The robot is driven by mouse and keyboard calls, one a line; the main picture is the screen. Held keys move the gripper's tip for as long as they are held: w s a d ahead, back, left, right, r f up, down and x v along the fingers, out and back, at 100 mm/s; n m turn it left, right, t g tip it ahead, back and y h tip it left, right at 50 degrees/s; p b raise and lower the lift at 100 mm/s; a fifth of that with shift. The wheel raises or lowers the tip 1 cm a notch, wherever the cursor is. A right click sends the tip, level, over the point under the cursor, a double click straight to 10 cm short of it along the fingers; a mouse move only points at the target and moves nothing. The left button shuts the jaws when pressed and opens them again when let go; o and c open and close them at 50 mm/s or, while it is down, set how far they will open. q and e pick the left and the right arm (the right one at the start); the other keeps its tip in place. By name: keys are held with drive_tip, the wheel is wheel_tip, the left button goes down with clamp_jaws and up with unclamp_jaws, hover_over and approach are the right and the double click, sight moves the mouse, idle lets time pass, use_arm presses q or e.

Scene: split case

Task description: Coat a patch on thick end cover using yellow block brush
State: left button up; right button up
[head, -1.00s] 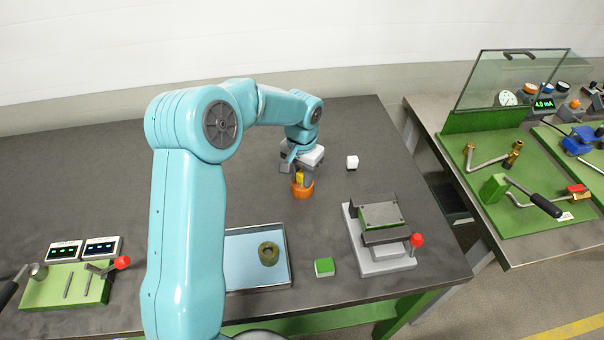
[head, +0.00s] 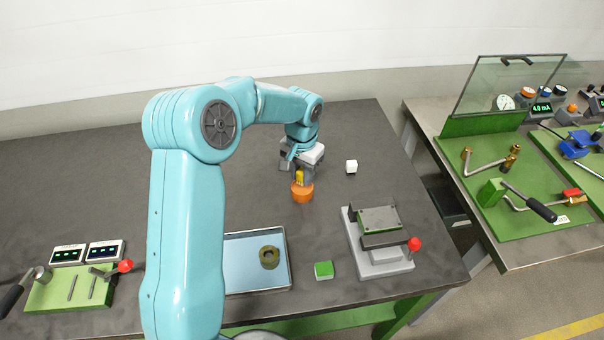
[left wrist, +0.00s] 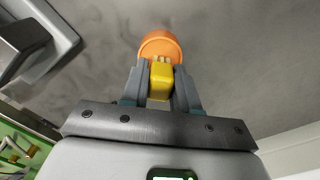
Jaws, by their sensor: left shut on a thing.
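My left gripper (head: 299,177) is shut on the yellow block brush (head: 299,178), which points down over an orange pot (head: 302,193) on the bench. In the left wrist view the brush (left wrist: 160,82) sits between the two grey fingers, with its pale tip at the rim of the orange pot (left wrist: 160,45). Whether the tip is inside the pot or just above it, I cannot tell. My right gripper is not in view.
The fixture has a red-knobbed lever (head: 414,244). A blue-lined tray (head: 243,262) holds an olive ring (head: 269,257). Bare bench lies between pot and fixture.

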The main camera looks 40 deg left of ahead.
sight(302, 170)
use_arm(q)
drive_tip(key=shift+r+p, duration=1.4)
drive_tip(key=shift+r, duration=0.95)
drive_tip(key=shift+f, duration=0.1)
